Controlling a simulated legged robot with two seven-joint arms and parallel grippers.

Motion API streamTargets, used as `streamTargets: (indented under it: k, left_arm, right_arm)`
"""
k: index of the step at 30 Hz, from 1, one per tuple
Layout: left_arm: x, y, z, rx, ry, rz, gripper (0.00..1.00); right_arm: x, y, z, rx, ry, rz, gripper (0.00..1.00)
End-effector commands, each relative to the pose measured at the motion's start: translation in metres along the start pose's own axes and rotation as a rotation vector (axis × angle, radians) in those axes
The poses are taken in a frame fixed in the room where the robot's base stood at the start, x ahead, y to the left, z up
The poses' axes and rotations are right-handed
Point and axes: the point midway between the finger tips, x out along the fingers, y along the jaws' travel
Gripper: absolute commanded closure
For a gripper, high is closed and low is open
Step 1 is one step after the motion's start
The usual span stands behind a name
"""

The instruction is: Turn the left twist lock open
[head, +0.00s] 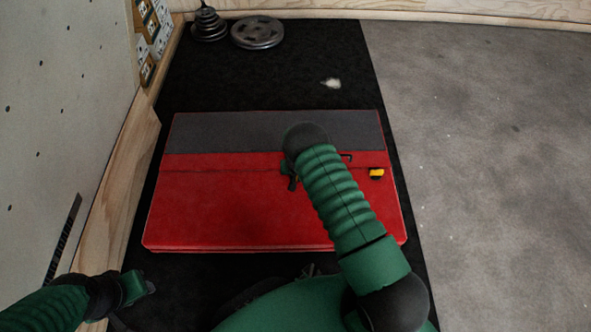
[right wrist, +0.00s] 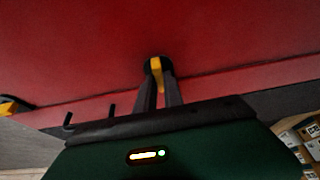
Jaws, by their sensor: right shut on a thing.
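A red crash pad (head: 230,205) with a grey strip lies flat on the black mat. The left twist lock (right wrist: 157,68), black with a yellow lever, shows between my fingertips in the right wrist view. My right gripper (head: 291,181) is shut on it, at the pad's seam; it also shows in the right wrist view (right wrist: 159,85). In the head view my right arm and hand hide this lock. The other twist lock (head: 376,174), yellow and black, sits on the pad farther right. My left gripper (head: 142,288) is off the pad's front left corner, and its fingers are unclear.
A black handle (head: 347,157) stands between the locks. Weight plates (head: 257,33) lie at the back of the mat (head: 310,60), with a small white patch (head: 331,84). A wall (head: 55,120) with a wooden edge runs along the left. Grey floor (head: 490,180) at right is clear.

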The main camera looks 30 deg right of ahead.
Motion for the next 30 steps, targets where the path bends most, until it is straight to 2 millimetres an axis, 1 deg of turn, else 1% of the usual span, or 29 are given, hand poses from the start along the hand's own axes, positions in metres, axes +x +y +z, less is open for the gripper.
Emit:
streamTargets:
  k: [5, 6, 10, 11, 20, 23, 26, 30]
  left_arm:
    - [0.001, 0.000, 0.000, 0.000, 0.000, 0.000, 0.64]
    - [0.001, 0.000, 0.000, 0.000, 0.000, 0.000, 0.64]
    - [0.001, 0.000, 0.000, 0.000, 0.000, 0.000, 0.64]
    - [0.000, 0.000, 0.000, 0.000, 0.000, 0.000, 0.64]
    - [-0.002, 0.000, 0.000, 0.000, 0.000, 0.000, 0.64]
    - [-0.011, 0.000, -0.003, 0.000, 0.000, 0.000, 0.64]
    - [-0.029, 0.000, -0.007, 0.000, 0.000, 0.000, 0.64]
    - [-0.055, 0.000, -0.013, 0.000, 0.000, 0.000, 0.64]
  right_arm:
    - [0.001, 0.001, 0.002, -0.003, -0.003, 0.003, 1.00]
    - [0.001, 0.001, 0.002, -0.003, -0.003, 0.003, 0.86]
    - [0.001, 0.001, 0.001, -0.001, -0.002, 0.002, 0.69]
    - [0.001, 0.001, 0.001, -0.001, -0.002, 0.002, 0.66]
    - [-0.002, 0.000, 0.000, 0.000, -0.001, 0.002, 0.66]
    - [-0.016, 0.000, -0.002, 0.001, 0.000, 0.001, 0.66]
    - [-0.041, 0.000, -0.004, 0.002, 0.000, 0.001, 0.66]
    - [-0.084, 0.000, -0.004, 0.002, 0.000, 0.001, 0.66]
